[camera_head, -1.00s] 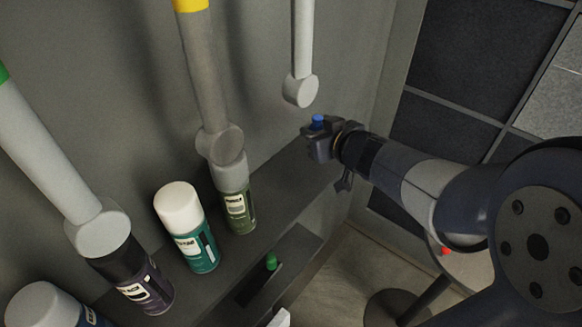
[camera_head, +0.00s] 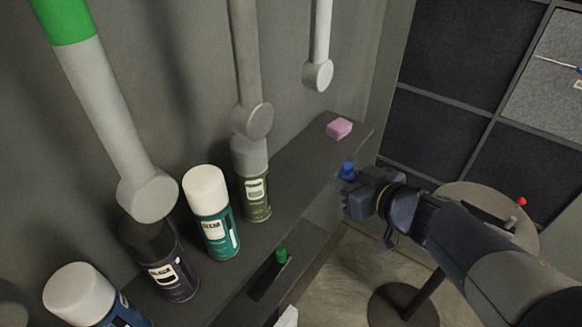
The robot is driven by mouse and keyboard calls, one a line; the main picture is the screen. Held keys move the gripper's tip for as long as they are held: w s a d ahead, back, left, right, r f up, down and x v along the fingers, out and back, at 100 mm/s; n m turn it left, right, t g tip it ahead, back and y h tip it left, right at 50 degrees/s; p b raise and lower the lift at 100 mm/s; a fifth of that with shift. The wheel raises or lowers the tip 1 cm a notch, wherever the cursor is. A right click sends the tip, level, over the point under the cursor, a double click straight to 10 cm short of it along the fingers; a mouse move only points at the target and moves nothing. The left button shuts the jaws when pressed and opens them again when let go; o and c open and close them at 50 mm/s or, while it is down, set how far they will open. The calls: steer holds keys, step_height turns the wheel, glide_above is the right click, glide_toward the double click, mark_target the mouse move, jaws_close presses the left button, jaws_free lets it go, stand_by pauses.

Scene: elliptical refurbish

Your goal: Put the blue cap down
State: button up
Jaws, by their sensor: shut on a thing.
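The small blue cap (camera_head: 347,171) is at the tip of my gripper (camera_head: 352,187), right of the middle in the head view. My gripper is shut on the cap and reaches in from the right. It is by the front edge of the dark shelf (camera_head: 300,172), near the shelf's right end. I cannot tell how high the cap is above the shelf's level.
Spray cans, one teal with a white cap (camera_head: 211,213), line the shelf's left part. A pink block (camera_head: 339,128) lies at its right end. A green-topped thing (camera_head: 281,255) sits lower. A round table (camera_head: 500,212) stands behind my arm. Hanging pipes (camera_head: 250,70) reach down near the cans.

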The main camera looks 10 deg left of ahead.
steer(key=b, duration=0.3)
glide_above(286, 184)
steer(key=shift+d+f+b, duration=0.15)
steer(key=shift+f+b, duration=0.45)
steer(key=shift+f, duration=0.35)
step_height(286, 184, down, 4)
steer(key=b, duration=0.3)
steer(key=shift+d+f+b, duration=0.1)
steer(key=shift+f+b, duration=0.1)
steer(key=shift+b, duration=0.15)
steer(key=shift+a+f+b, duration=0.2)
steer(key=shift+f+b, duration=0.15)
steer(key=shift+f, duration=0.15)
steer(key=o, duration=1)
